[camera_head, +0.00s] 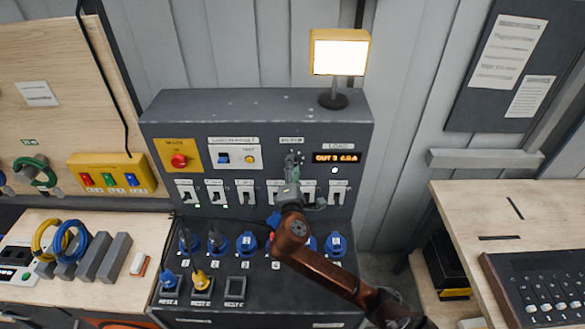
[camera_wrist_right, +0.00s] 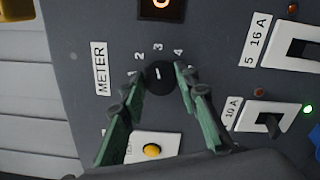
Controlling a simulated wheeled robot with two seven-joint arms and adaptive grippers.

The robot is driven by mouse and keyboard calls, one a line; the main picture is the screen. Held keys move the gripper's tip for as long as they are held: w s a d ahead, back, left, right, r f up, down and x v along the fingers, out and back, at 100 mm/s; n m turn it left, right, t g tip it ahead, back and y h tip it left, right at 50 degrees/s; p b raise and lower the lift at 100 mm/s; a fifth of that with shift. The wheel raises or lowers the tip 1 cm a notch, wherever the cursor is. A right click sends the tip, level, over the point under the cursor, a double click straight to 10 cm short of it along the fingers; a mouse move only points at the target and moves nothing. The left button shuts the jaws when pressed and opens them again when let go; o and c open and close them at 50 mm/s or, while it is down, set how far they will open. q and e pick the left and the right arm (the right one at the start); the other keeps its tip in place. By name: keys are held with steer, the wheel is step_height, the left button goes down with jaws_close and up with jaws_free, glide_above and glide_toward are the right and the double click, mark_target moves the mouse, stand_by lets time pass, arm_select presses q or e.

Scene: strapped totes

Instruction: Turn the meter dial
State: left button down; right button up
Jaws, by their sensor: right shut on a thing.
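The meter dial (camera_wrist_right: 159,77) is a round black knob with a white mark, beside the METER label (camera_wrist_right: 101,69) and the numbers 2, 3 and 4. The mark points about at the 3. My right gripper (camera_wrist_right: 162,74) has its two green fingers on either side of the dial, shut on it. In the head view my right gripper (camera_head: 292,160) reaches the upper middle of the grey panel (camera_head: 200,115) and hides the dial. The display (camera_head: 335,158) right of it is lit and seems to read OUT 3. My left gripper is not in view.
A row of white breaker switches (camera_head: 246,192) and blue plugs (camera_head: 246,243) lies below on the panel. A yellow button (camera_wrist_right: 152,150) sits close to the fingers. A lit yellow lamp (camera_head: 340,55) stands on top. Wooden benches flank both sides.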

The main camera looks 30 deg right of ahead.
steer(key=shift+f+m+b, duration=0.2)
steer(key=shift+m+b, duration=1)
steer(key=shift+m, duration=3.6)
steer(key=o, duration=1.1)
steer(key=v, duration=1.2)
steer(key=shift+a, duration=0.1)
